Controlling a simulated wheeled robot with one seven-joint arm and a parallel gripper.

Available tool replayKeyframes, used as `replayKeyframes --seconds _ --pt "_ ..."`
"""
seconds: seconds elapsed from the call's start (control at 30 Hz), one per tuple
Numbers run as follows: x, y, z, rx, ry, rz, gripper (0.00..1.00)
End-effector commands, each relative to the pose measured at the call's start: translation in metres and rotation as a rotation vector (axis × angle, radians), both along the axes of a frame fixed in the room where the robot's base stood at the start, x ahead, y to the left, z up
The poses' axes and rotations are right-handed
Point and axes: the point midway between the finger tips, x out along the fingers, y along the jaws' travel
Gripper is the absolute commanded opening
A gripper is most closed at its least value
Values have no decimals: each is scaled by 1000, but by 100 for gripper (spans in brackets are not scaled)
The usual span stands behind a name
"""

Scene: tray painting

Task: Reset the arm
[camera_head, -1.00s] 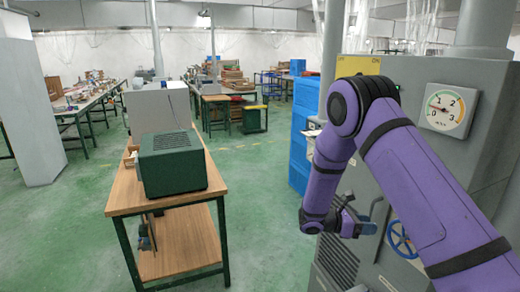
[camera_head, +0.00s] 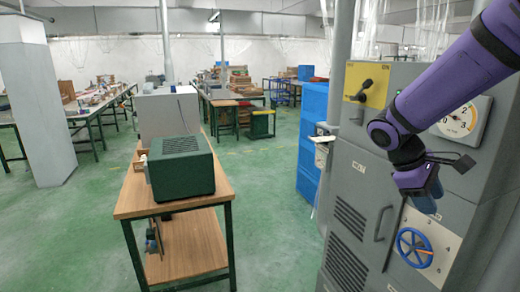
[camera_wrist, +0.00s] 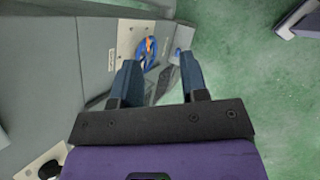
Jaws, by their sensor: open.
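My purple arm is at the right of the head view, in front of the grey cabinet (camera_head: 350,190). My gripper (camera_head: 426,203) points down there, above and in front of the blue handwheel (camera_head: 414,247). In the wrist view my gripper (camera_wrist: 157,60) has its two blue fingers apart, with nothing between them. The handwheel (camera_wrist: 147,52) shows beyond the fingertips, apart from them.
The cabinet carries a dial gauge (camera_head: 456,118), a lever on a yellow plate (camera_head: 366,85) and a vertical handle (camera_head: 383,224). A wooden table (camera_head: 135,195) with a green box (camera_head: 180,168) stands at left. Green floor between them is clear.

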Motion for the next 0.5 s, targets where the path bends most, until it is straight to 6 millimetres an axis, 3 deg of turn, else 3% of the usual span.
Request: replayKeyframes --seconds 0.2,0.5 --pt "-43 8 32 142 -192 -129 40" --pt "-99 25 62 344 -447 -297 40"
